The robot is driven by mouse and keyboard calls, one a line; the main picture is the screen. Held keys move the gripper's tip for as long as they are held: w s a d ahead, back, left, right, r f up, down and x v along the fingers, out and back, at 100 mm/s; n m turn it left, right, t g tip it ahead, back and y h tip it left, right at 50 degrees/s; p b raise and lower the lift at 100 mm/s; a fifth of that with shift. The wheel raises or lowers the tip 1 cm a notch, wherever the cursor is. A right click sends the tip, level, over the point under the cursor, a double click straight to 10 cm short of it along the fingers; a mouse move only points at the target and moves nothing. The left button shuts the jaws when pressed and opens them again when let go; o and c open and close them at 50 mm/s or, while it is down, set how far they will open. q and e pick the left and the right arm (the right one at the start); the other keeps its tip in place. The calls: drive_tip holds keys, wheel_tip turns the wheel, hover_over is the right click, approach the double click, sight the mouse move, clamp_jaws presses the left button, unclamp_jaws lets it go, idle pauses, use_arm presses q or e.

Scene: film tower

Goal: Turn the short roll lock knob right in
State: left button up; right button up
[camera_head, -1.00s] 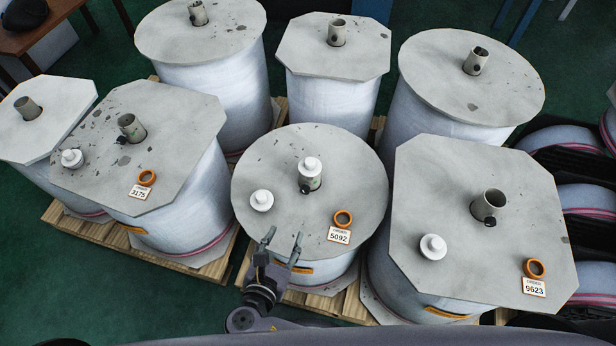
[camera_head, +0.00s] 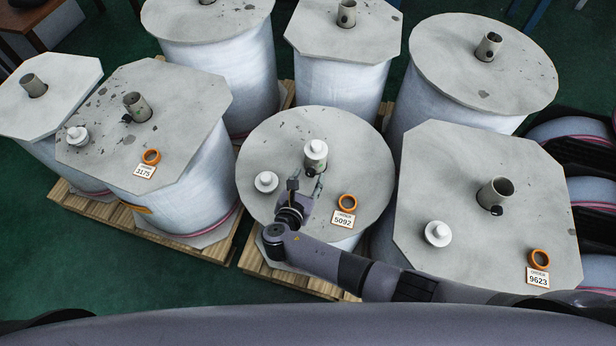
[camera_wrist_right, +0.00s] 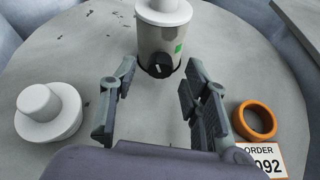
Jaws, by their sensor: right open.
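The lock knob (camera_wrist_right: 160,66) is a small black knob with a pale mark, low on the grey core tube (camera_wrist_right: 160,42) of the short roll; a green patch sits beside it. The short roll's round grey top (camera_head: 366,150) carries the 5092 label (camera_head: 343,218). A white plug (camera_head: 316,149) sits in the tube's top. My right gripper (camera_wrist_right: 160,85) is open and empty, one finger on each side of the knob and a little short of it. My left gripper is not in view.
A loose white plug (camera_head: 266,182) and an orange ring (camera_head: 347,202) lie on the same top, left and right of my gripper. Taller rolls stand close around, including the 9623 roll (camera_head: 480,240) and the 3175 roll (camera_head: 185,100).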

drive_tip(key=shift+w+d+f, duration=0.2)
drive_tip(key=shift+w, duration=0.35)
drive_tip(key=shift+c, duration=0.6)
clamp_jaws()
